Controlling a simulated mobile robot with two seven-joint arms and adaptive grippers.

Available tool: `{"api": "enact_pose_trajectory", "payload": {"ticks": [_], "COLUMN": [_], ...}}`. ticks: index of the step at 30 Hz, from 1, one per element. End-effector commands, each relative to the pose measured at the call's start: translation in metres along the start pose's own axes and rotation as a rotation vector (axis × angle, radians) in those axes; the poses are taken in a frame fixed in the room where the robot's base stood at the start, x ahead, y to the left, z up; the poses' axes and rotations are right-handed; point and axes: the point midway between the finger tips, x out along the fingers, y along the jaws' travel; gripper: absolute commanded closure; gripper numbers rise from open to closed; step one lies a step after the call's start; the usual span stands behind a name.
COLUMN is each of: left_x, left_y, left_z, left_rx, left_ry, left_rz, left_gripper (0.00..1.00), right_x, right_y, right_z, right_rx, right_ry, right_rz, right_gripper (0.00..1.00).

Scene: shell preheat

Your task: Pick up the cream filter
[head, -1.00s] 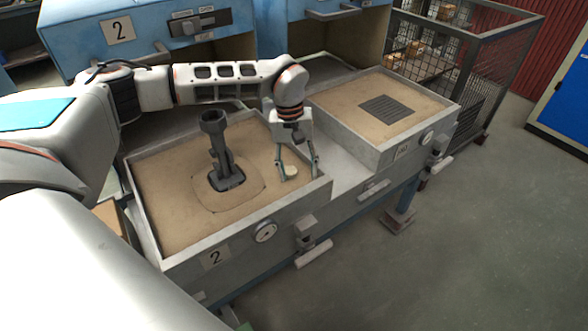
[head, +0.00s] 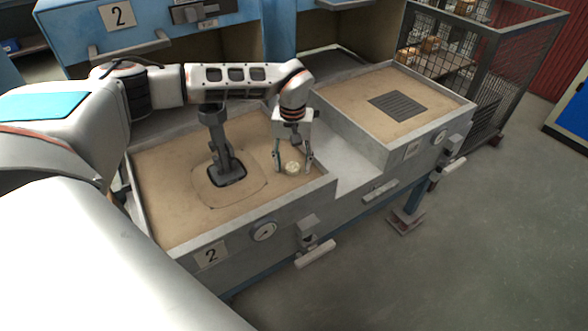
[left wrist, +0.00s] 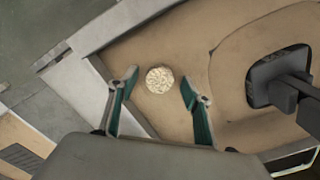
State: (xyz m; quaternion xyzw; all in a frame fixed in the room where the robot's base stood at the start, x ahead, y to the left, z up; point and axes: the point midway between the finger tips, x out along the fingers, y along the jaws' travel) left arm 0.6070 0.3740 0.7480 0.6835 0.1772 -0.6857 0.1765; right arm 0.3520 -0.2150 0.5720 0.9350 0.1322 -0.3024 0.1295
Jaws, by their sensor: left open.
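The cream filter (head: 292,168) is a small round pale disc on the sand in the left tray, near that tray's right wall. In the left wrist view the filter (left wrist: 160,79) lies between and a little beyond my open fingertips. My left gripper (head: 293,162) is open above it, with one finger on each side; it also shows in the left wrist view (left wrist: 161,84). The fingers look apart from the filter, and nothing is held. My right gripper is not in view.
A dark grey upright fitting (head: 222,155) stands in the left sand tray (head: 160,225), left of the filter. A second sand tray (head: 345,95) with a dark grate (head: 397,106) is at the right. A wire cage (head: 478,60) stands behind.

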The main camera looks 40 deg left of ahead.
Motion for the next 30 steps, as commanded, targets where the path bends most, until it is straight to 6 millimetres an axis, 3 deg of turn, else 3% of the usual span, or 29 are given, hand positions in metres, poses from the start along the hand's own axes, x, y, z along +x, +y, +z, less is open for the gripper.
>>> {"api": "enact_pose_trajectory", "payload": {"ticks": [6, 10, 23, 30], "left_x": [0.000, 0.000, -0.002, -0.027], "left_y": [0.001, 0.001, 0.000, 0.001], "left_z": [-0.001, -0.001, -0.001, -0.002], "left_rx": [0.000, 0.000, 0.000, 0.001], "left_ry": [0.003, 0.003, 0.003, 0.008], "left_rz": [0.002, 0.002, 0.002, 0.004], "left_gripper": [0.51, 0.82, 0.82, 0.82], "right_x": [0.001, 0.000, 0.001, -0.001], "right_y": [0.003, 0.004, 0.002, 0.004], "right_z": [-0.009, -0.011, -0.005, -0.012], "right_rx": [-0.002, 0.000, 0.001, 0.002], "right_ry": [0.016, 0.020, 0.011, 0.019], "right_rz": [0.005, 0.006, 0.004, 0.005], "right_gripper": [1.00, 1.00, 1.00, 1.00]}}
